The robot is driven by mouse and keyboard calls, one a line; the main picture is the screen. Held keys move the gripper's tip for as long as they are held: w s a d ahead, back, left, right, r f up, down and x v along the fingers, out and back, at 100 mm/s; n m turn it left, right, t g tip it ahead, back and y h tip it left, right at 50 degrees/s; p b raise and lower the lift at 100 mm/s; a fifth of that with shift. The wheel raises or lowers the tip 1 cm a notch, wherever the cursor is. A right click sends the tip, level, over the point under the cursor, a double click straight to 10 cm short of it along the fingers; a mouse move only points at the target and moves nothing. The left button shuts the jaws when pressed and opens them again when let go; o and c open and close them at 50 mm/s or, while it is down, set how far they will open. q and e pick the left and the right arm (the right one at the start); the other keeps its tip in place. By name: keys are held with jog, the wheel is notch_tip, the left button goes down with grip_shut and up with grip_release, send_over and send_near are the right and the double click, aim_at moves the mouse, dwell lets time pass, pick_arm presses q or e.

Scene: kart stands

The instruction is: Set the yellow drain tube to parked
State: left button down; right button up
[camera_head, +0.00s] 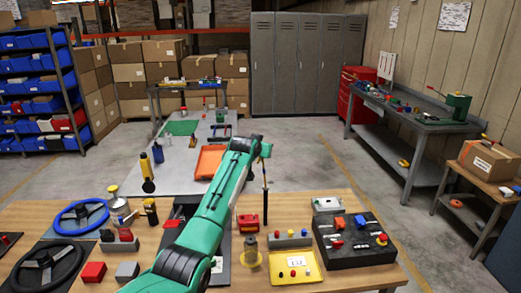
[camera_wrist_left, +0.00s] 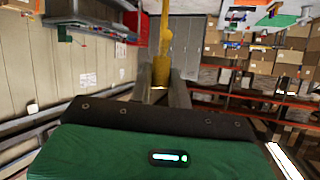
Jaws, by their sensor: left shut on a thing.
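My left gripper (camera_head: 263,152) is at the end of the green arm, above the far part of the wooden table. In the left wrist view, its fingers (camera_wrist_left: 161,92) are shut on a slim yellow tube (camera_wrist_left: 161,68), which extends away from the fingertips. I take this to be the yellow drain tube. In the head view, a thin dark upright piece (camera_head: 265,195) shows below the gripper; I cannot tell whether it belongs to the tube. The tube's far end is not clear. My right gripper is not in view.
An orange tray (camera_head: 209,162) lies on the grey surface behind.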

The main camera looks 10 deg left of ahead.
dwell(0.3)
pick_arm(q)
jog(key=c, duration=1.3)
grip_release()
jog(key=shift+s, duration=0.1)
jog(key=shift+b+v, duration=0.45)
jog(key=shift+v, duration=0.35)
jog(key=shift+b+v, duration=2.25)
jog(key=shift+v, duration=3.85)
